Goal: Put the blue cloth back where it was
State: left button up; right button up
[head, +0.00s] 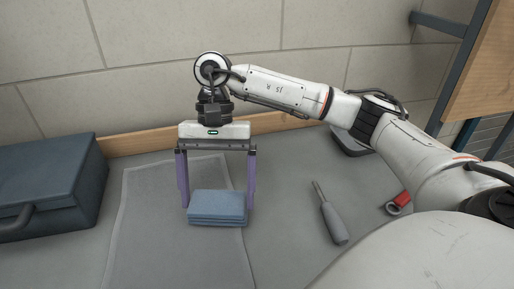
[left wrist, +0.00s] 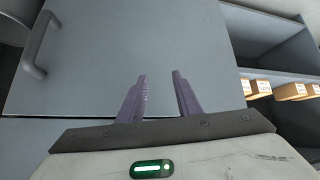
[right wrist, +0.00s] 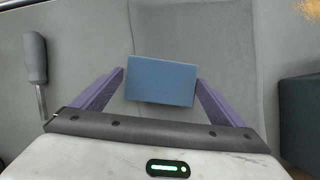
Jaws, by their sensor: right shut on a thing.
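The blue cloth (head: 217,208) is a folded, layered block over the grey mat in the head view. It also shows between the fingers in the right wrist view (right wrist: 161,80). My right gripper (head: 218,203) points down and is shut on the cloth, one purple finger at each side. I cannot tell whether the cloth touches the mat or hangs just above it. My left gripper (left wrist: 160,77) shows only in the left wrist view; its fingers are apart with nothing between them, in front of a grey cabinet door.
The grey mat (head: 140,240) lies on the bench. A dark blue toolbox (head: 50,185) stands left of it. A grey-handled screwdriver (head: 333,220) and a red object (head: 401,199) lie to the right. The left wrist view shows a door handle (left wrist: 36,45) and shelved boxes (left wrist: 292,92).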

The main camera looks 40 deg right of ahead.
jog(key=w+d+m+t, duration=0.1)
jog(key=m, duration=0.1)
jog(key=w+d+m, duration=0.1)
jog(key=m, duration=0.1)
jog(key=d+m+t+y, duration=0.1)
jog(key=m, duration=0.2)
jog(key=shift+w+d+r+t, duration=0.3)
jog(key=shift+w+d+r, duration=0.05)
jog(key=shift+w+r, duration=0.05)
jog(key=w+d+r+m+t+h+b, duration=0.1)
jog(key=w+d+r+m+t+h, duration=0.15)
jog(key=d+m, duration=0.8)
jog(key=w+d+r+m+t+h+b, duration=0.15)
jog(key=w+d+r+m+h, duration=0.35)
jog(key=m, duration=1)
jog(key=shift+t+y, duration=0.3)
jog(key=shift+y, duration=0.15)
jog(key=f, duration=0.4)
jog(key=s+d+f, duration=0.1)
jog(key=f, duration=0.2)
jog(key=shift+d+p, duration=0.1)
jog(key=shift+p, duration=0.2)
notch_tip(320, 180, down, 4)
jog(key=shift+r, duration=0.2)
pick_arm(q)
jog(key=shift+s+d+f, duration=0.1)
jog(key=shift+s+f, duration=0.05)
jog(key=shift+f, duration=0.7)
